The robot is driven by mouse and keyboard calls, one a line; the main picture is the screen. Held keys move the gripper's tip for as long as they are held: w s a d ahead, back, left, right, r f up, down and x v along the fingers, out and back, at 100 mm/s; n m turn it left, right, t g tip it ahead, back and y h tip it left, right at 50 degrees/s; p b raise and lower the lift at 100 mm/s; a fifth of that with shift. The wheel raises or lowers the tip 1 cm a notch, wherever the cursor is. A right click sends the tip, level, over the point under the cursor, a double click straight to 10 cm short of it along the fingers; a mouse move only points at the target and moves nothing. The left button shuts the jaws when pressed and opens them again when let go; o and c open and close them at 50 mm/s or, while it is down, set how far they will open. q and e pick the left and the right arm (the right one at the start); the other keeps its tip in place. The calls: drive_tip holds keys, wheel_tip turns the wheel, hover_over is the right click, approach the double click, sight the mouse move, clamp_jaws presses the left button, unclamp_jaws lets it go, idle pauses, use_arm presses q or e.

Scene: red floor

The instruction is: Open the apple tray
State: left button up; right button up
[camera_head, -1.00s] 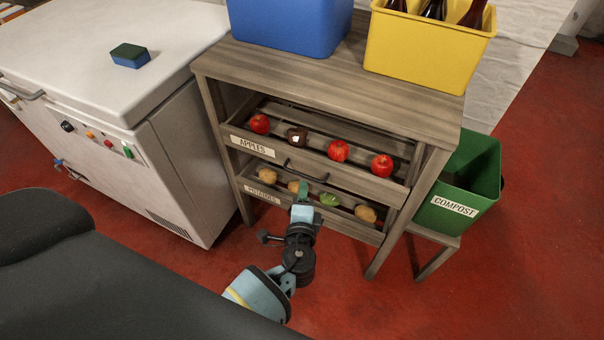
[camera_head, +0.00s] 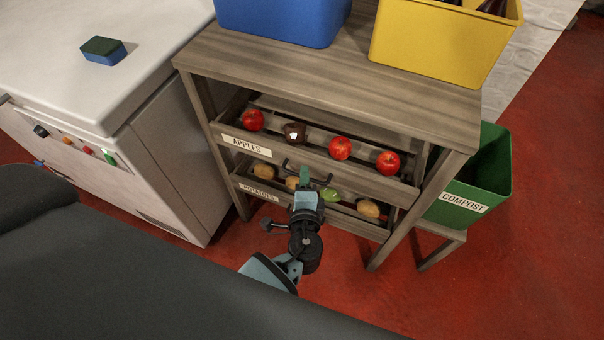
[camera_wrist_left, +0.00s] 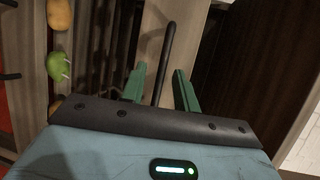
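The apple tray (camera_head: 352,172) is the upper slatted tray of a wooden rack, with an APPLES label (camera_head: 246,146) on its front. Three red apples, such as this one (camera_head: 340,148), and one dark brown, apparently rotten one (camera_head: 294,132) lie in it. My left gripper (camera_head: 305,177) is in front of the tray's dark handle and hides part of it. In the left wrist view the handle (camera_wrist_left: 166,55) runs between the two green fingers of my left gripper (camera_wrist_left: 160,72), which are apart with gaps beside it. My right gripper is not in view.
The potato tray (camera_head: 225,180) is just below, with potatoes and a green item (camera_head: 330,194). A blue crate (camera_head: 282,20) and a yellow crate (camera_head: 440,40) stand on the rack. A green compost bin (camera_head: 480,180) is at right, a white chest freezer (camera_head: 90,65) at left.

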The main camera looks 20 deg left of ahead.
use_arm(q)
drive_tip(key=shift+s, duration=0.1)
drive_tip(key=shift+c, duration=0.2)
clamp_jaws()
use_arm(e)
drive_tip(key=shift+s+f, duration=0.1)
